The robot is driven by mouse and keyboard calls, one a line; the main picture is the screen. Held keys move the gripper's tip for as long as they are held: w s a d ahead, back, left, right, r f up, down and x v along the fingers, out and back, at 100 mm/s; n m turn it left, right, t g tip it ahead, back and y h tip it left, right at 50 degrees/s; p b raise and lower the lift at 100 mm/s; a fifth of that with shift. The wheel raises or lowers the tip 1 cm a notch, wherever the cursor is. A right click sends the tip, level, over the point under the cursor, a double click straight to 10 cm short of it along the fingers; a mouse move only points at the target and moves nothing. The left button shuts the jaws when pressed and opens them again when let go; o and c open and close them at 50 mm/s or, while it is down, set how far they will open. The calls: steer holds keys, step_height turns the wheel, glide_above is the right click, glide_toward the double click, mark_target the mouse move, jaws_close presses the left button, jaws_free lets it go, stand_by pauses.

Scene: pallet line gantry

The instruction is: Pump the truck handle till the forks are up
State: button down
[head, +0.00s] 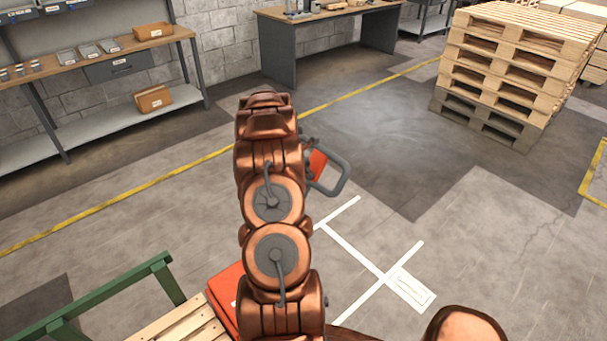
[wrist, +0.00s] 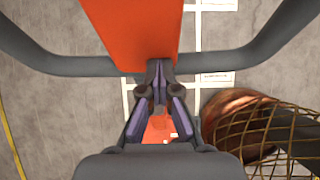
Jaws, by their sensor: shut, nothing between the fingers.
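The truck handle (head: 341,178) is a dark grey loop with an orange-red panel (head: 317,162), partly hidden by my arm in the head view. In the wrist view the handle's dark bar (wrist: 75,66) runs across on both sides, and its orange-red panel (wrist: 135,30) fills the upper middle. My gripper (wrist: 159,68) is shut and empty, its fingertips over the middle of the handle by the panel's lower end. Contact cannot be told. An orange-red part of the truck (head: 222,297) shows at the lower left of my arm. The forks are not visible.
Wooden slats (head: 170,324) and a green rail (head: 100,297) lie at the lower left. A stack of pallets (head: 520,60) stands at the back right. A shelved bench (head: 70,65) and a dark workbench (head: 278,52) line the wall. Floor right of the handle is clear.

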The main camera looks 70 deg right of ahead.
steer(key=shift+s+d+f, duration=0.1)
steer(key=shift+d+f, duration=0.05)
steer(key=shift+d, duration=0.05)
stand_by(0.4)
